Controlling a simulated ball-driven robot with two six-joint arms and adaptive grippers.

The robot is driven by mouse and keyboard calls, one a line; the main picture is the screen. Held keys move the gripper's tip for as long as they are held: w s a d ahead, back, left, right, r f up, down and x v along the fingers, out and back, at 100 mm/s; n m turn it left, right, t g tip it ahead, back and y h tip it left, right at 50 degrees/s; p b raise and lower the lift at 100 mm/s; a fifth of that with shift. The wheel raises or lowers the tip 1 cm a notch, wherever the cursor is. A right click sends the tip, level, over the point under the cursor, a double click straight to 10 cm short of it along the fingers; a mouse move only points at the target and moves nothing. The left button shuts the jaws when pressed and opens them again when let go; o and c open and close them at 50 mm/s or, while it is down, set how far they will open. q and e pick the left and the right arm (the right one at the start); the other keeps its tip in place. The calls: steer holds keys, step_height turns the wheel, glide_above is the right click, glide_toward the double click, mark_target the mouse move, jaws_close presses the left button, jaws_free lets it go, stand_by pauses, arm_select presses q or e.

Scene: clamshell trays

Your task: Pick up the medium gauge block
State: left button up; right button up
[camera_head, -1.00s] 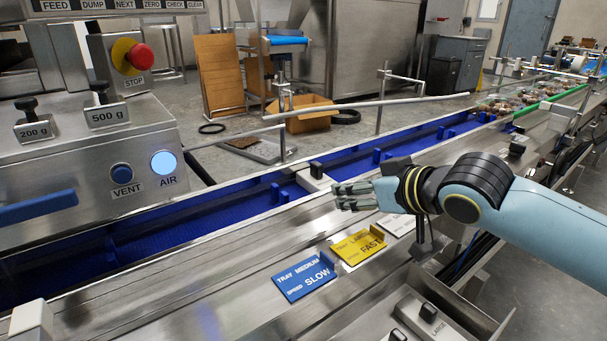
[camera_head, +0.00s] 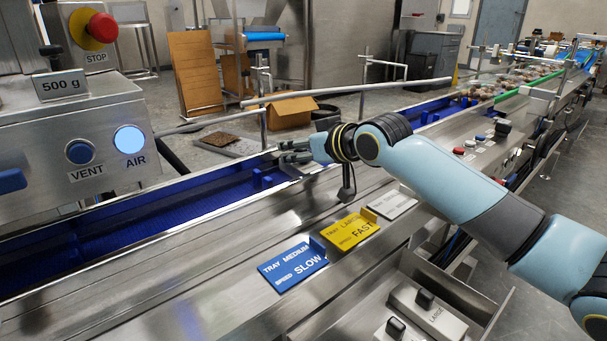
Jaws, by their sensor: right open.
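Two grey gauge blocks with black knobs lie in a metal holder at the bottom right. My right gripper (camera_head: 283,152) is open over the blue conveyor, well beyond and to the left of the blocks. No object shows between its fingers. My left gripper is out of view.
A blue SLOW card (camera_head: 293,268), a yellow FAST card (camera_head: 351,231) and a white card (camera_head: 393,207) lie on the steel ledge between gripper and blocks. The blue conveyor (camera_head: 150,222) runs behind. A control box (camera_head: 75,130) stands left. Bare steel lies left of the cards.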

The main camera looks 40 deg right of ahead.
jaws_close()
stand_by(0.5)
